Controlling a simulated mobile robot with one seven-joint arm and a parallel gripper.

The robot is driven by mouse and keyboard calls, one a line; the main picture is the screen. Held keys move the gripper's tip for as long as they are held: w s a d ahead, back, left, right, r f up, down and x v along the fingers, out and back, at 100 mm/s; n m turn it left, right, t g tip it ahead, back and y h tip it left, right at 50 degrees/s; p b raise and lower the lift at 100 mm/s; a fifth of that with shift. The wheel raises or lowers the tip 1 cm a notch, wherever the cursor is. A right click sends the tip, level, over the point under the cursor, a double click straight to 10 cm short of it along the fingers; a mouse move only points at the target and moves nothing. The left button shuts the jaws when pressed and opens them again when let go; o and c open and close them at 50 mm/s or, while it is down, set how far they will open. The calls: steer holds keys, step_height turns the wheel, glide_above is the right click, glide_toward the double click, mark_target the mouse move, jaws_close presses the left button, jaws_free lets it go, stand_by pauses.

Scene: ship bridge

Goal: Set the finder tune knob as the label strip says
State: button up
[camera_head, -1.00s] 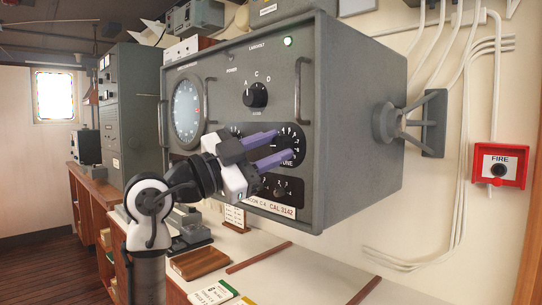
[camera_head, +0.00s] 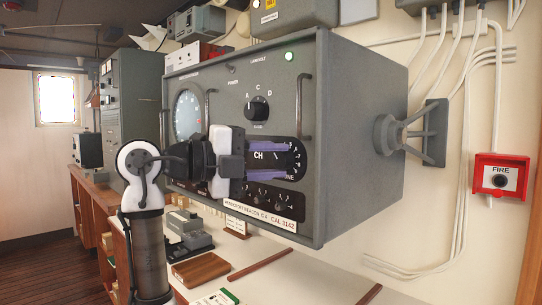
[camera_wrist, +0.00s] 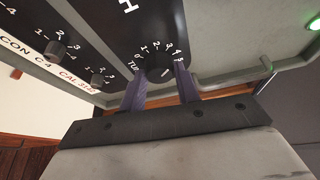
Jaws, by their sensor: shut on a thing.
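The label strip (camera_head: 262,214) on the lower front of the grey finder box (camera_head: 365,130) reads "BEACON C 4" and "CAL 3142"; part of it shows in the wrist view (camera_wrist: 75,83). The black tune knob (camera_wrist: 158,68) sits in a white number scale in the wrist view. A pale line on it points to the lower right, but its exact number is unclear. My gripper (camera_head: 283,160) is shut on this knob, with one purple finger on each side (camera_wrist: 160,85).
A lettered knob (camera_head: 257,107) sits above, and small knobs (camera_wrist: 56,49) sit beside the strip. A handle (camera_head: 304,95) stands out right of my gripper. A lit green lamp (camera_head: 289,56) is at the top. A red fire box (camera_head: 501,174) hangs on the wall.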

steer(key=shift+r+m+y+p, duration=0.1)
steer(key=shift+m+y+p, duration=0.7)
steer(key=shift+m, duration=1)
steer(key=o, duration=1)
steer(key=shift+c, duration=0.2)
steer(key=b+v, duration=0.2)
steer(key=v, duration=1.1)
steer(key=shift+s+a+r, duration=0.2)
steer(key=shift+s+a, duration=0.05)
steer(key=shift+a, duration=0.1)
